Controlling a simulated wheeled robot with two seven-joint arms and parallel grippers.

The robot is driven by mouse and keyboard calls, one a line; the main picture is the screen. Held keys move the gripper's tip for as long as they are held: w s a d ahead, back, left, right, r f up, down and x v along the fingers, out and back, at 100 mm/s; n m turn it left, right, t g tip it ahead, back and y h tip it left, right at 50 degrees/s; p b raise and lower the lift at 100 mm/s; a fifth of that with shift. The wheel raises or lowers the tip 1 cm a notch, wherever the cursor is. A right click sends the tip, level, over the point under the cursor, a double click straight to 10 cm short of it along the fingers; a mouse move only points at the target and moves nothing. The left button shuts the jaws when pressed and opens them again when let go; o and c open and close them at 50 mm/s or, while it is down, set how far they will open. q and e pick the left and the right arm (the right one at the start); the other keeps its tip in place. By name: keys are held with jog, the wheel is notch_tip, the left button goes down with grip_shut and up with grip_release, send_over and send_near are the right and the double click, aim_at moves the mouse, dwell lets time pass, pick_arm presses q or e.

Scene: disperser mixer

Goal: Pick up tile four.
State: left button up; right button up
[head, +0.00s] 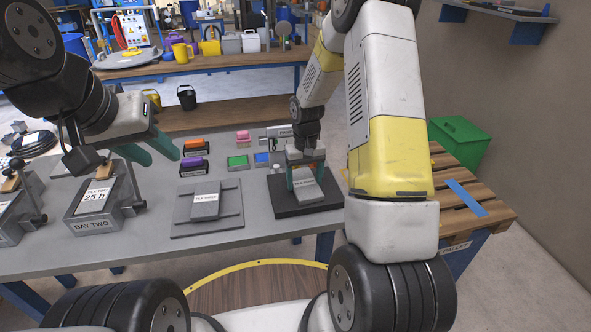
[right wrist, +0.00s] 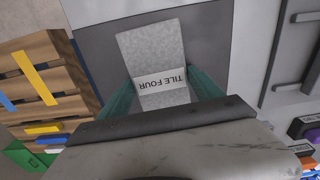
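Tile four (right wrist: 162,62), a grey slab with a white label reading TILE FOUR, lies on a dark mat (head: 283,208) at the right of the bench. It also shows in the head view (head: 309,191), partly hidden by my right gripper. My right gripper (head: 306,182) points down over it, with one green finger along each side edge. In the right wrist view both fingertips (right wrist: 159,72) look very close to the edges; whether they press on it I cannot tell. My left gripper (head: 160,152) is open and empty, above the bench at the left.
Tile three (head: 206,198) lies on a grey plate left of the dark mat. A tile labelled 25 h (head: 95,200) sits in bay two (head: 92,226). A wooden pallet (head: 447,203) is at the right.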

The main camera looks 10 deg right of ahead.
jog(key=c, duration=1.4)
jog(key=shift+c, duration=0.3)
jog(key=shift+r, duration=0.2)
